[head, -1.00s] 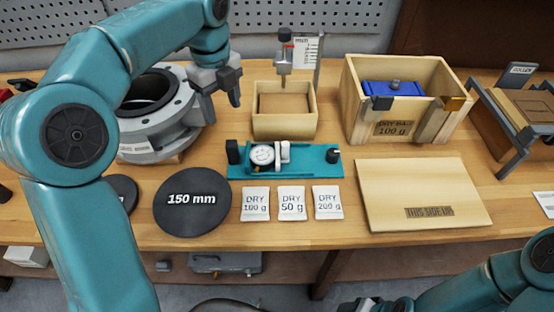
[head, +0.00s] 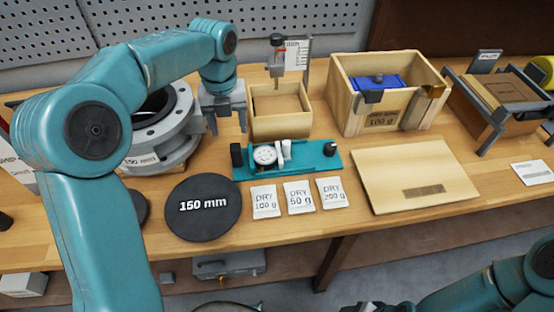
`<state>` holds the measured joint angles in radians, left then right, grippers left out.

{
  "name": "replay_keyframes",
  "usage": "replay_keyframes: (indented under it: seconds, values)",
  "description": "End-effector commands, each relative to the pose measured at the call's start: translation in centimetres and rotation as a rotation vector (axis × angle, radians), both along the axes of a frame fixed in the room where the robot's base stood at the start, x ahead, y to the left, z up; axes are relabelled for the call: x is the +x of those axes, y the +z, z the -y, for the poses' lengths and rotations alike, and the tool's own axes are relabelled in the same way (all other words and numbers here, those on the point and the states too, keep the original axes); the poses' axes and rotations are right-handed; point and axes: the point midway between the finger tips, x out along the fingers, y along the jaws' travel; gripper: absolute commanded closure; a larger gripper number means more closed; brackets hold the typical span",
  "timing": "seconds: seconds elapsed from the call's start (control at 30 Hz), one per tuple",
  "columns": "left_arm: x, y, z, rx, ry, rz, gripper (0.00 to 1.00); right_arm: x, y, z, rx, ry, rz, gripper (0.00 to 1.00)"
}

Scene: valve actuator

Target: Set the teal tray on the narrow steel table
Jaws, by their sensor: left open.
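The teal tray (head: 315,164) lies on the wooden bench between the small open wooden box and the white packets. It carries a white dial gauge (head: 265,156) and dark end blocks. My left gripper (head: 228,128) is open and empty, fingers pointing down, between the grey flanged ring and the small box. It is above and left of the tray, apart from it. My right gripper (head: 366,306) barely shows at the bottom edge, and its jaws cannot be made out. I do not see a narrow steel table in this view.
The wooden bench (head: 395,228) is crowded. The grey flanged ring (head: 178,140), small wooden box (head: 279,124), larger wooden box (head: 350,100), black 150 mm disc (head: 204,225), several DRY packets (head: 299,197) and a flat wooden board (head: 415,175) surround the tray.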

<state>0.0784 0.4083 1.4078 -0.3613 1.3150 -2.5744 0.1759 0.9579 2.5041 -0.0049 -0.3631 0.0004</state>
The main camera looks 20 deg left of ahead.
Motion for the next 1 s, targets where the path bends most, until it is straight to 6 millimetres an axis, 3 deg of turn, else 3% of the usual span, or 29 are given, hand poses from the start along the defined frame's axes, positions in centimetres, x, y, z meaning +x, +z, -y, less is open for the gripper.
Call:
replay_keyframes:
  seconds: [0.1, 0.37, 0.6, 0.93, 1.0]
  values:
    - [0.0, -2.4, 0.1, 0.0, -0.001, -0.002, 0.4, 0.0, -0.1, 0.0, 0.0, 0.0, 0.0, 0.39]
    - [0.0, -4.7, 0.2, 0.0, -0.003, -0.001, 0.4, 0.0, 0.0, 0.0, 0.0, 0.0, 0.0, 0.39]
    - [0.3, -8.4, 0.3, 0.0, -0.003, -0.002, 0.4, 0.0, 0.4, 0.0, 0.0, 0.0, 0.0, 0.39]
    - [0.3, -9.3, 0.3, 0.0, -0.004, 0.001, 0.4, 0.0, 0.4, 0.0, 0.0, 0.0, 0.0, 0.39]
    - [0.3, -9.3, 0.3, 0.0, -0.004, 0.001, 0.63, 0.0, 0.4, 0.0, 0.0, 0.0, 0.0, 0.39]
